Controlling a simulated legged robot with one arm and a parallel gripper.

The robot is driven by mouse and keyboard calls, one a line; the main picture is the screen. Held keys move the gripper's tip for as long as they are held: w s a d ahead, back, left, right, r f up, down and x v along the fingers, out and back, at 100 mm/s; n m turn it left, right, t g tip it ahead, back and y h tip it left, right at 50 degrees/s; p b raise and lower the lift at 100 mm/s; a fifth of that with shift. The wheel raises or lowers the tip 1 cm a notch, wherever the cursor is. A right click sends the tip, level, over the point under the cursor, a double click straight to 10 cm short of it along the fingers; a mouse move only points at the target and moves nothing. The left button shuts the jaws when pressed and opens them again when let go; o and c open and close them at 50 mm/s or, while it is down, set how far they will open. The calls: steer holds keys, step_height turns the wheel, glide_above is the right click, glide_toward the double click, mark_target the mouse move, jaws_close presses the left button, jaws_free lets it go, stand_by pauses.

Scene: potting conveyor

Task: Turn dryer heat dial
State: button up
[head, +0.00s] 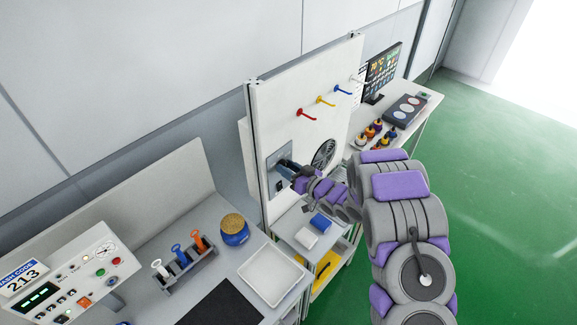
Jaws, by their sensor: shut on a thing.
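A white upright panel (285,105) stands in the middle of the head view. A blue-grey control plate (275,160) sits low on its left part. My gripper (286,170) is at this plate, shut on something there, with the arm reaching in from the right. The held thing, at the place of the heat dial, is hidden by the gripper, so its shape and setting cannot be seen. A small dark switch-like part (279,187) shows on the plate below the gripper. A round dark fan grille (323,154) is in the panel right of my gripper.
Red (307,113), yellow (325,101) and blue (342,90) hooks jut from the panel above my arm. Below are a white tray (291,290), a tool rack (186,272) and a blue jar (235,236). Green floor (500,200) is clear at the right.

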stand_by(0.4)
steer(key=o, duration=1)
steer(key=shift+w, duration=0.1)
steer(key=shift+o, duration=0.2)
steer(key=b+v, duration=0.2)
steer(key=v, duration=1.5)
steer(key=shift+d, duration=0.25)
